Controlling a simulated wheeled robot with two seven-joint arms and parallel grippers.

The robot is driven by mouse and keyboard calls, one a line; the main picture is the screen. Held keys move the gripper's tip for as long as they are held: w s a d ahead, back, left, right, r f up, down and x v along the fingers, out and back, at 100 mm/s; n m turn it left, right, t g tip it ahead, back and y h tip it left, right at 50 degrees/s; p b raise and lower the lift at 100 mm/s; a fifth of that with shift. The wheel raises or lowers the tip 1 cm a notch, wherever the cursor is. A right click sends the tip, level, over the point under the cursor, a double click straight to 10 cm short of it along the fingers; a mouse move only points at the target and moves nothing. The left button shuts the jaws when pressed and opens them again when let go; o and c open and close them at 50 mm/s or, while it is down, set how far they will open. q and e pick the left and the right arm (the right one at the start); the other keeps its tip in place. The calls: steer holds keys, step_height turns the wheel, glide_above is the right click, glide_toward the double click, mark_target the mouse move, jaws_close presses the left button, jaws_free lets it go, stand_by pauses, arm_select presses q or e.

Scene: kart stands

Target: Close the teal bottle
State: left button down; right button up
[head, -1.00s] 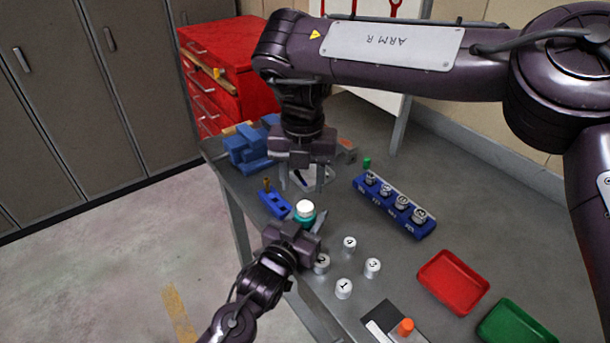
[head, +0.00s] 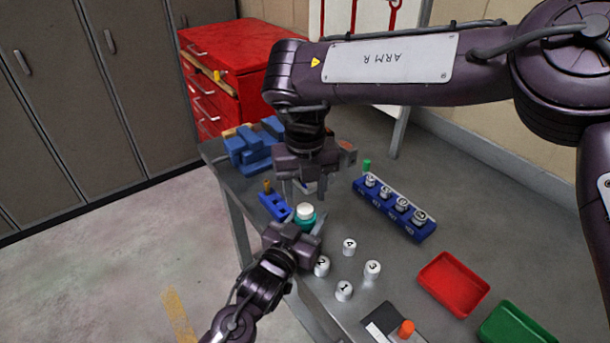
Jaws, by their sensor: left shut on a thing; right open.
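The teal bottle (head: 307,224) stands near the left edge of the grey table, with a white cap (head: 305,211) at its top. I cannot tell how tightly the cap sits. My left gripper (head: 307,232) comes in from the front left and is shut on the teal bottle, hiding its lower part. My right gripper (head: 305,192) points down above and behind the bottle. It is open and empty, and its fingers are apart from the cap.
Several numbered white caps (head: 344,290) stand to the right of the bottle. A blue rack (head: 412,229) holds several metal weights. A blue holder (head: 275,205) is left of the bottle. A red tray (head: 453,283) and a green tray (head: 516,325) lie at the front right. Blue blocks (head: 248,153) are at the back.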

mark_target(305, 208)
steer(key=shift+f, duration=1.7)
steer(key=c, duration=1)
steer(key=o, duration=1.1)
steer(key=shift+o, duration=0.2)
steer(key=shift+r, duration=0.1)
arm_select(q)
steer(key=c, duration=0.7)
jaws_free()
steer(key=shift+c, duration=0.2)
arm_select(e)
step_height(305, 208, up, 12)
